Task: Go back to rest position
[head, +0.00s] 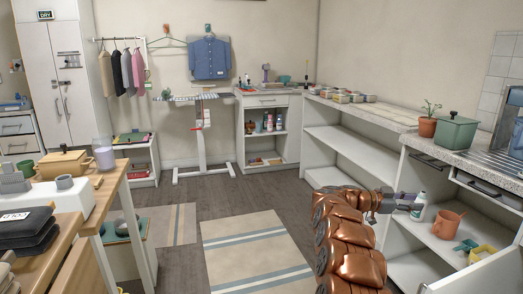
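My copper-coloured arm (347,240) rises from the bottom of the head view, right of the middle. It bends to the right near the open shelf unit. My gripper (408,202) is small and grey at its end, pointing right. A white bottle with a green cap (419,207) shows right at the fingertips. I cannot tell whether the gripper touches it or it stands behind. The fingers are too small to tell open from shut.
The right shelf unit holds a terracotta mug (446,224) and a yellow container (482,254). A green canister (456,132) and potted plant (428,125) stand on the counter above. A wooden table (112,184) is at left. The striped rug (250,245) and floor between are clear.

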